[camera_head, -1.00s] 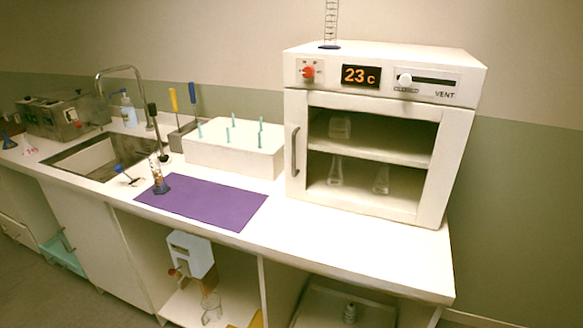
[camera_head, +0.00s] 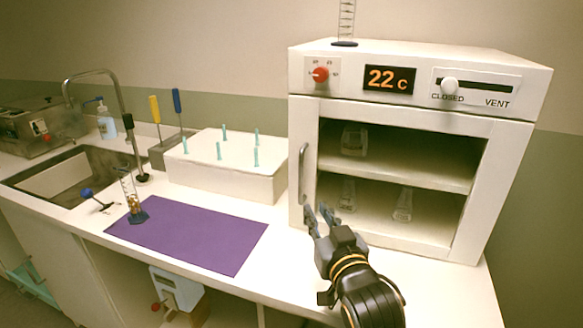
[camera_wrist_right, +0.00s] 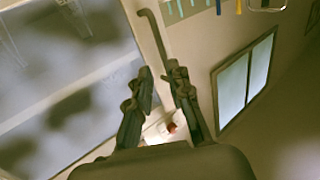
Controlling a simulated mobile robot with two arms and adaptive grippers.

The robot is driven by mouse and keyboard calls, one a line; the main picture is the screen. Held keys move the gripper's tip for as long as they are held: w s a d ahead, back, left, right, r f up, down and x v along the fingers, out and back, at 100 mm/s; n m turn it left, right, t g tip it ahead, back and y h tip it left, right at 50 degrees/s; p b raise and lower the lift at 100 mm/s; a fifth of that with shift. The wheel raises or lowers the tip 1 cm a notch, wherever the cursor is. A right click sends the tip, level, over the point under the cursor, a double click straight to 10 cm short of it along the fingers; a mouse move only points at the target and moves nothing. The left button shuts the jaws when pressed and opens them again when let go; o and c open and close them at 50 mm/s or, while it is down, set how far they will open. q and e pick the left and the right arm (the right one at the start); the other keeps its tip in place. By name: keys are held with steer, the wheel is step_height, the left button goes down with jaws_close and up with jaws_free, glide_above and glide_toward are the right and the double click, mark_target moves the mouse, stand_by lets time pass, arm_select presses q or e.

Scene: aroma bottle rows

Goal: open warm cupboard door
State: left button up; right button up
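The warm cupboard (camera_head: 412,122) is a white box on the bench with a glass-fronted door (camera_head: 392,232), which is shut. Its grey vertical handle (camera_head: 303,172) is on the door's left edge. My right gripper (camera_head: 320,210) is open and empty, in front of the door's lower left part, just below and right of the handle in the head view. In the right wrist view the handle (camera_wrist_right: 152,38) shows as a dark bar beyond the fingertips of my right gripper (camera_wrist_right: 161,80). Whether they touch cannot be told. My left gripper is not in view.
A white rack with teal pegs (camera_head: 228,178) stands close left of the cupboard. A purple mat (camera_head: 190,235) lies in front, with a small cylinder (camera_head: 132,195) at its left. A graduated cylinder (camera_head: 346,20) stands on the cupboard. Glassware (camera_head: 403,204) is inside.

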mark_target(302, 180)
steer(key=x, duration=0.5)
steer(key=r+p+x, duration=0.1)
steer(key=x, duration=0.2)
steer(key=shift+r, duration=0.1)
steer(key=x, duration=0.3)
steer(key=shift+w, duration=0.2)
steer(key=shift+w+a, duration=0.1)
steer(key=shift+w, duration=0.4)
jaws_close()
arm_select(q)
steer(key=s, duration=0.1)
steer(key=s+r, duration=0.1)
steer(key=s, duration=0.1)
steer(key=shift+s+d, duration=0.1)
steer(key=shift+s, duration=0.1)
